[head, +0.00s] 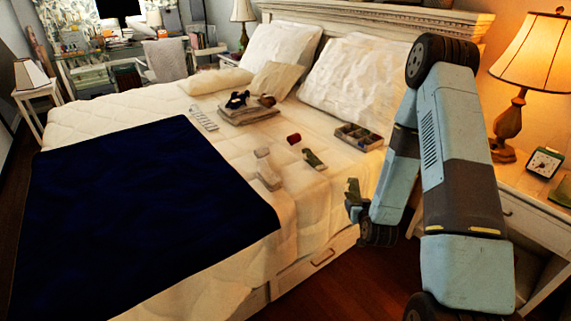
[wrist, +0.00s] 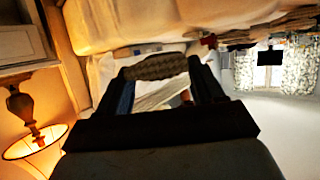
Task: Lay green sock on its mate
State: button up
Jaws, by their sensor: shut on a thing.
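My gripper (head: 354,206) is shut on a green sock (head: 353,188), held in the air off the bed's right side. In the wrist view the held sock (wrist: 158,66) looks grey-brown and ribbed, and spans between the two fingers of my gripper (wrist: 160,80). The mate, another dark green sock (head: 314,160), lies flat on the white bedspread near the bed's right edge. My gripper is to the right of the mate in the picture and apart from it.
A compartment box (head: 358,138) stands behind the mate. A red item (head: 294,139) and pale socks (head: 267,176) lie to its left. Folded clothes (head: 250,117) are farther back. A nightstand (head: 522,212) with a lamp (head: 538,60) and clock (head: 544,162) is at the right.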

aim_at(312, 156)
jog(key=u, duration=0.15)
jog(key=i, duration=0.95)
jog(key=u, duration=0.1)
